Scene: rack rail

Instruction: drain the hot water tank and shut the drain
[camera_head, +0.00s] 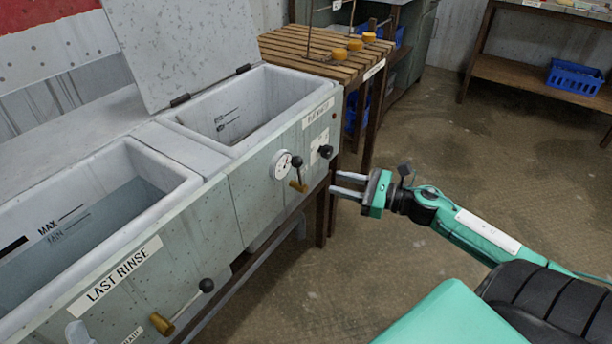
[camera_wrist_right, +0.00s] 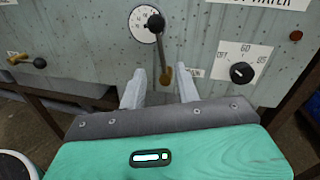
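The hot water tank (camera_head: 232,100) stands in the middle of the head view with its lid (camera_head: 180,45) raised. Level marks show on its inner wall; I make out no clear water surface, and its floor is partly hidden. Its drain lever (camera_head: 298,170) has a brass base and black knob on the front panel. In the right wrist view the lever (camera_wrist_right: 161,50) stands upright, knob at the top. My right gripper (camera_head: 350,185) is open and empty, its fingers pointing at the panel, just apart from the lever.
The last rinse tank (camera_head: 190,180), left, holds water; its lever (camera_head: 185,308) lies sideways. A gauge (camera_head: 282,164) and temperature knob (camera_wrist_right: 241,72) flank the drain lever. A slatted wooden table (camera_head: 290,45) stands behind. Floor at right is clear up to a shelf with a blue crate (camera_head: 574,78).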

